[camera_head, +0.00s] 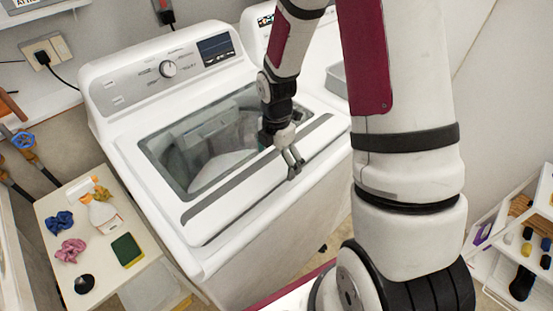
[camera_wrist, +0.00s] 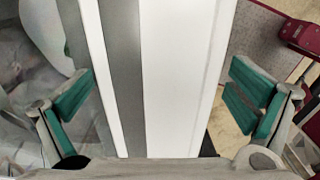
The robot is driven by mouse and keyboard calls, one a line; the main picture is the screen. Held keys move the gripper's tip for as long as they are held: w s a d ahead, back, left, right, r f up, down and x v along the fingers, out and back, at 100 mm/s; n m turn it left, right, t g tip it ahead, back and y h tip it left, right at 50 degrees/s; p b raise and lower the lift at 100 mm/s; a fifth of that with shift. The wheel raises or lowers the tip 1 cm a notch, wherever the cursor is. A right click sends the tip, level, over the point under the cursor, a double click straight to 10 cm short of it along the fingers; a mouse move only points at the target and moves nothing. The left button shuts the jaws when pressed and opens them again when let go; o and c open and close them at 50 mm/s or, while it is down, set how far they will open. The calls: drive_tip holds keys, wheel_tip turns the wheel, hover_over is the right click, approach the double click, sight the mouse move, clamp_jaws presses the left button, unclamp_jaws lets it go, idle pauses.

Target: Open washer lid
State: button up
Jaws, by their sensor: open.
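The washer (camera_head: 160,115) is a white top loader at the middle left in the head view. Its lid (camera_head: 270,151) has a glass window and a grey strip along the front edge, and it lies shut. My gripper (camera_head: 294,164) is at the front edge of the lid, near the right part of the grey strip. In the wrist view my open gripper (camera_wrist: 160,95) has its green-padded fingers wide apart, one on each side of the white lid edge (camera_wrist: 185,75). The glass lies on the left. I cannot tell whether the fingers touch the lid.
A small side table (camera_head: 55,209) with a spray bottle (camera_head: 102,214), sponge (camera_head: 127,250) and cloths stands left of the washer. A second white machine (camera_head: 318,45) stands behind my arm. A white shelf rack (camera_head: 490,262) is at the lower right.

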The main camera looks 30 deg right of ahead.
drive_tip(key=shift+c, duration=0.2)
drive_tip(key=shift+s, duration=0.15)
drive_tip(key=c, duration=1.6)
